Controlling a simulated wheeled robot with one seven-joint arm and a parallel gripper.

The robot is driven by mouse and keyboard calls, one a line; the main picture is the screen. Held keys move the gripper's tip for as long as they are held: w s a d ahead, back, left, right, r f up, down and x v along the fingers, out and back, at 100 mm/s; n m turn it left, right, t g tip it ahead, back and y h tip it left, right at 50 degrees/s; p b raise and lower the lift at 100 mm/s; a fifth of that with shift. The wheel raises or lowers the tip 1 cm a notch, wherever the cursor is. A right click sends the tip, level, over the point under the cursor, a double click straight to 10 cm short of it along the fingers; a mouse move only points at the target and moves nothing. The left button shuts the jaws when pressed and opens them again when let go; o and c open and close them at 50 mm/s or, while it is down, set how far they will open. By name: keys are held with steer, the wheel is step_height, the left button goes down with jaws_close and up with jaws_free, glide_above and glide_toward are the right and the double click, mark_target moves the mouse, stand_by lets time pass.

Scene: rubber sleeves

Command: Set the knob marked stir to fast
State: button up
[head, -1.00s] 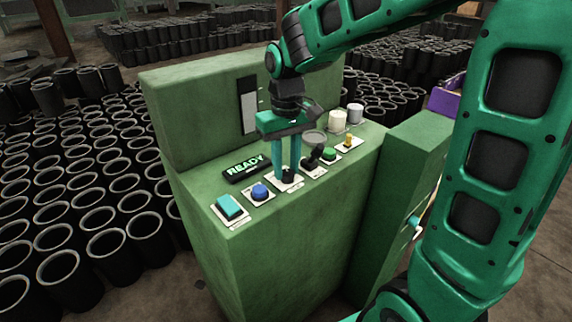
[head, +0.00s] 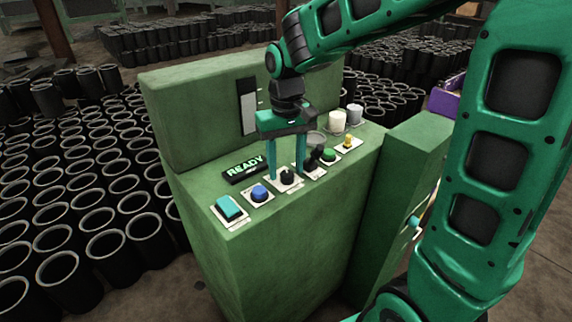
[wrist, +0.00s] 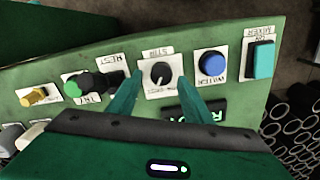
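The stir knob (head: 287,176) is a black dial on a white plate, in the middle of the control row on the green console (head: 290,235). In the wrist view the knob (wrist: 160,73) shows under the word STIR, with a light pointer line on it; the scale words around it are too small or covered to read surely. My gripper (head: 286,177) points down at the knob. Its two teal fingers (wrist: 152,98) are apart, one on each side of the knob, and a gap shows between them and it. The gripper is open and empty.
A blue button (head: 260,193) and a teal switch (head: 229,207) lie left of the knob. A black lever (head: 313,158), a green button (head: 328,155) and a yellow knob (head: 348,142) lie right. A display (head: 245,169) reads READY.

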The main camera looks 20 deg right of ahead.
mark_target(286, 171)
step_height(286, 171, up, 11)
steer(key=shift+f, duration=0.15)
stand_by(0.5)
stand_by(0.4)
steer(key=s+d+f+m, duration=0.3)
steer(key=s+d+f, duration=0.2)
steer(key=s+d, duration=0.4)
steer(key=s+d+f+m, duration=0.3)
steer(key=s+d+f, duration=0.3)
steer(key=s, duration=0.9)
steer(key=d, duration=0.2)
steer(key=shift+s+d, duration=0.15)
steer(key=shift+d, duration=0.25)
steer(key=shift+f, duration=0.1)
steer(key=shift+w+f, duration=0.25)
steer(key=shift+w, duration=0.4)
